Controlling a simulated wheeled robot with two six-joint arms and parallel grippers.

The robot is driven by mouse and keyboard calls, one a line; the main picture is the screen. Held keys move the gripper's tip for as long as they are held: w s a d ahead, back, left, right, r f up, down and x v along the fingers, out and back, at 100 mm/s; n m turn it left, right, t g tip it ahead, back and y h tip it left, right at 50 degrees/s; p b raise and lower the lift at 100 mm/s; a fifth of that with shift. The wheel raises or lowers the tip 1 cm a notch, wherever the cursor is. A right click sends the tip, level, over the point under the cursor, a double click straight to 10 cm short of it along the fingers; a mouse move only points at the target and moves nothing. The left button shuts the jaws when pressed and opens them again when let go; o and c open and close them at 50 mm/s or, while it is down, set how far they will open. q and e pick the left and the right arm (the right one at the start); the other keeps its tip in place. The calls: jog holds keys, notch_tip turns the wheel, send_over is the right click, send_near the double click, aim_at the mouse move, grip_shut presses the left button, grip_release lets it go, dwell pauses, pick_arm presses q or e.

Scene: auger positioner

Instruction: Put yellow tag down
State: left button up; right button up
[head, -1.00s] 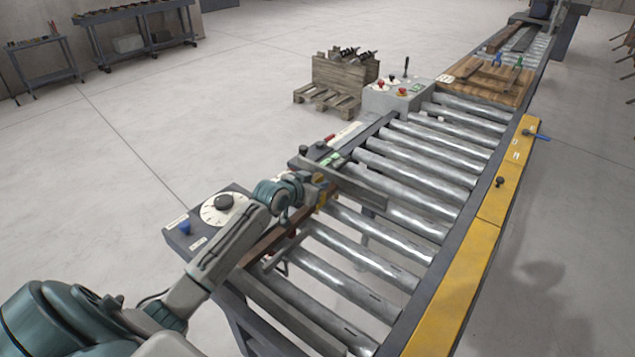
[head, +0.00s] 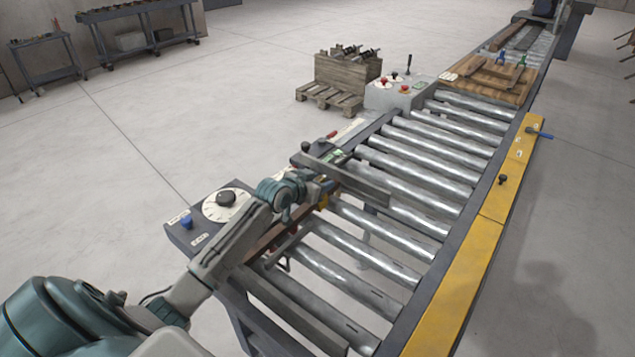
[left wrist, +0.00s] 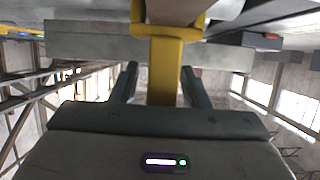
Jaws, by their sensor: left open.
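The yellow tag (left wrist: 165,70) hangs in the left wrist view below a yellow loop that passes around a brownish bar (left wrist: 175,12). My left gripper (left wrist: 158,78) is open, with one finger on each side of the tag and gaps showing between them. In the head view my left gripper (head: 322,190) is at the near left side of the roller conveyor, and only a small yellow patch of the tag shows beside it. The jaws are mostly hidden there by the wrist. My right gripper is not in view.
The steel rollers (head: 355,255) run away from me, with a yellow side rail (head: 470,265) on the right. A grey beam (head: 350,180) lies across the rollers just past my gripper. A dial box (head: 190,235) sits left of my arm. A control box (head: 395,95) stands farther back.

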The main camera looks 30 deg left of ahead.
pick_arm(q)
jog(key=shift+s+f, duration=0.1)
jog(key=shift+f, duration=0.1)
jog(key=shift+r+p, duration=0.45)
jog(key=shift+r, duration=0.05)
jog(key=b+v, duration=0.3)
jog(key=v, duration=0.7)
jog(key=shift+s+a+r, duration=0.15)
jog(key=shift+s, duration=0.05)
jog(key=shift+s+r, duration=0.3)
jog(key=shift+s, duration=0.3)
